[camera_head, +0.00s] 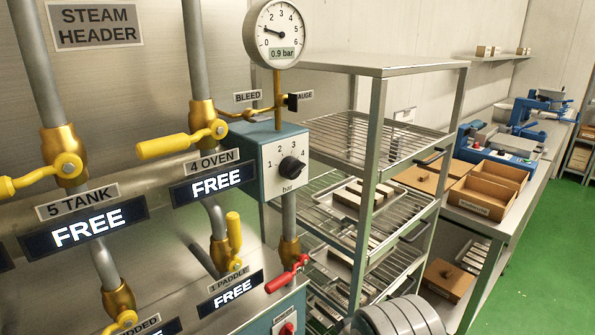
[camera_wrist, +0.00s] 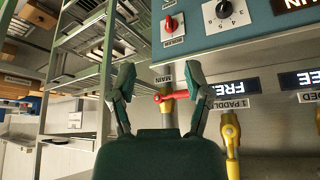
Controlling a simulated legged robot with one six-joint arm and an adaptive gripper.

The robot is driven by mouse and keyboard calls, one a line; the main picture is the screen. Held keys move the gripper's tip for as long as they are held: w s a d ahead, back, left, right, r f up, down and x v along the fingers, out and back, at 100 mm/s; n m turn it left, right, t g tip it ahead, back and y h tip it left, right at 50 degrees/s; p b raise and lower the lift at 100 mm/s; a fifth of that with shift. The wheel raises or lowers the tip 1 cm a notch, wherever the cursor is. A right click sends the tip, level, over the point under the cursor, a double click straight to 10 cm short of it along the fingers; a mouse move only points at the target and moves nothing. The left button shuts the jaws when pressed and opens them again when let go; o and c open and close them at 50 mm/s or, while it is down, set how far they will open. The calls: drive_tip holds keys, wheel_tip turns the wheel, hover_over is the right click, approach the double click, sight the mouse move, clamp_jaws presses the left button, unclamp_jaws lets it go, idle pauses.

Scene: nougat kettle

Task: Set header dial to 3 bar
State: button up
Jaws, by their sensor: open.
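The header dial (camera_head: 292,167) is a black knob on a blue-sided box with a pale face marked 1 to 4 bar. I cannot tell its exact pointer setting. The round gauge (camera_head: 274,33) above it reads 0.9 bar. A red lever (camera_head: 286,274) sits on the brass valve below the box. In the wrist view my gripper (camera_wrist: 161,75) is open and empty. The red lever, labelled MAIN (camera_wrist: 174,96), appears between and beyond its fingers.
Yellow levers (camera_head: 180,143) stick out on the pipes left of the dial. A metal rack (camera_head: 375,150) stands right of it. In the wrist view a blue panel carries a red knob (camera_wrist: 171,24) and a black numbered knob (camera_wrist: 223,10). Green floor (camera_head: 545,240) is clear at right.

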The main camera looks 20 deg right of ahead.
drive_tip(key=shift+a, duration=0.15)
drive_tip(key=o, duration=0.4)
drive_tip(key=shift+a, duration=0.1)
drive_tip(key=m+t+y, duration=0.8)
drive_tip(key=m+t, duration=0.2)
drive_tip(key=m, duration=1.6)
approach(296, 173)
drive_tip(key=x, duration=0.7)
drive_tip(key=d+x, duration=0.1)
drive_tip(key=x, duration=0.3)
drive_tip(key=shift+w+f, duration=0.2)
drive_tip(key=shift+f, duration=0.05)
